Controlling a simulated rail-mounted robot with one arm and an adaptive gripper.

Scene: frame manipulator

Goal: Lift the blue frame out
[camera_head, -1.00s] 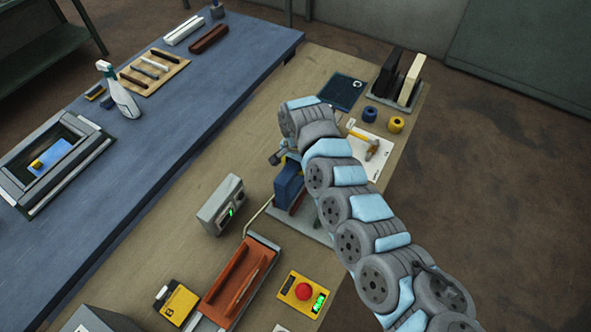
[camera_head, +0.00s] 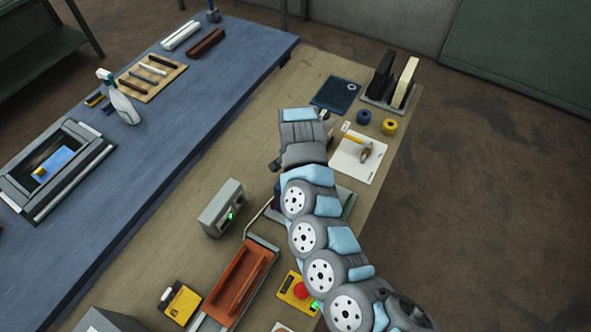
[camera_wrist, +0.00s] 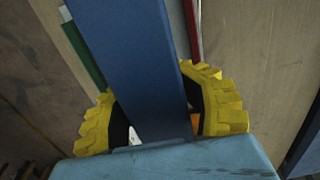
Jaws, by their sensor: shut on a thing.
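The blue frame (camera_wrist: 125,45) fills the middle of the wrist view as a long flat blue bar, running from the top edge down between my fingers. My gripper (camera_wrist: 150,88) has yellow ribbed fingers on either side of the bar and is shut on it. A green edge and a red edge show beyond the bar, blurred by closeness. In the head view, my arm hides the gripper and nearly all of the frame. Part of a grey base plate (camera_head: 347,201) shows beside my arm there.
A grey box with a green display (camera_head: 220,207), an orange-brown tray (camera_head: 240,280) and a yellow box with a red button (camera_head: 296,290) stand near my arm. A hammer lies on a white sheet (camera_head: 352,166). Two tape rolls and an upright rack stand beyond. The blue bench is left.

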